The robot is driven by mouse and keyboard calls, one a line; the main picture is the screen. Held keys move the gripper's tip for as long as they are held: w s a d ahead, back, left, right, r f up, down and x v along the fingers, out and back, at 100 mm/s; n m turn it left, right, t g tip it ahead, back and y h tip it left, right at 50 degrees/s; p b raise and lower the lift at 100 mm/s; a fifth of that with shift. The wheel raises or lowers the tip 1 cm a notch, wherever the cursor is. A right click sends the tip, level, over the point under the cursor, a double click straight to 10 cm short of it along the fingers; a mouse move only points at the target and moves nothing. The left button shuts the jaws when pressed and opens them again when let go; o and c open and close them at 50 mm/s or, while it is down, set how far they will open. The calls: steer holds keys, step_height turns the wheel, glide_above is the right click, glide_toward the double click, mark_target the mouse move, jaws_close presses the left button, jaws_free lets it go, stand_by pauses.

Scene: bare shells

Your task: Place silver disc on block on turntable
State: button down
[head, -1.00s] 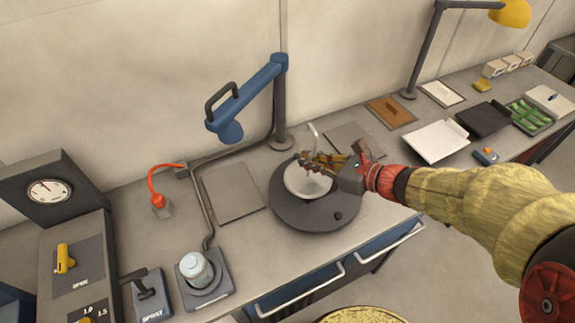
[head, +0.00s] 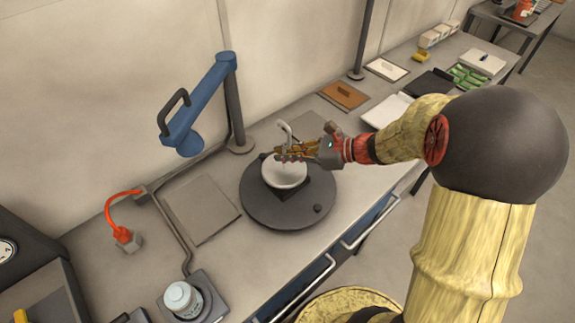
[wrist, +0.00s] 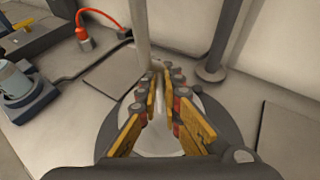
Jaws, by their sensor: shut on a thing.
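The silver disc (head: 284,173) is a pale, shallow dish-like piece with a curved upright handle (head: 286,132), over the middle of the dark round turntable (head: 256,211). A corner of a dark block (head: 297,194) shows just under the disc; most of the block is hidden. I cannot tell whether disc and block touch. My gripper (head: 288,153) reaches in from the right, shut on the disc at its handle. In the wrist view the yellow fingers (wrist: 164,108) flank the handle's pale post (wrist: 140,40), with the disc (wrist: 158,138) below them.
A blue arm on a dark post (head: 236,100) stands behind the turntable. A flat grey plate (head: 200,208) lies to its left. A jar on a stand (head: 183,300) and an orange-corded plug (head: 125,237) are further left. Boards and trays (head: 343,95) lie along the right.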

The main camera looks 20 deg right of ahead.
mark_target(288, 165)
steer(key=shift+w+d+f, duration=0.35)
steer(key=shift+d+f, duration=0.15)
steer(key=shift+f, duration=0.2)
steer(key=shift+w+d+f+b, duration=0.1)
steer(key=shift+f+b, duration=0.4)
steer(key=shift+f, duration=0.4)
steer(key=shift+w+d+f+b, duration=0.1)
steer(key=shift+f+b, duration=0.35)
steer(key=shift+f, duration=0.4)
steer(key=shift+f, duration=0.15)
steer(key=c, duration=2)
jaws_free()
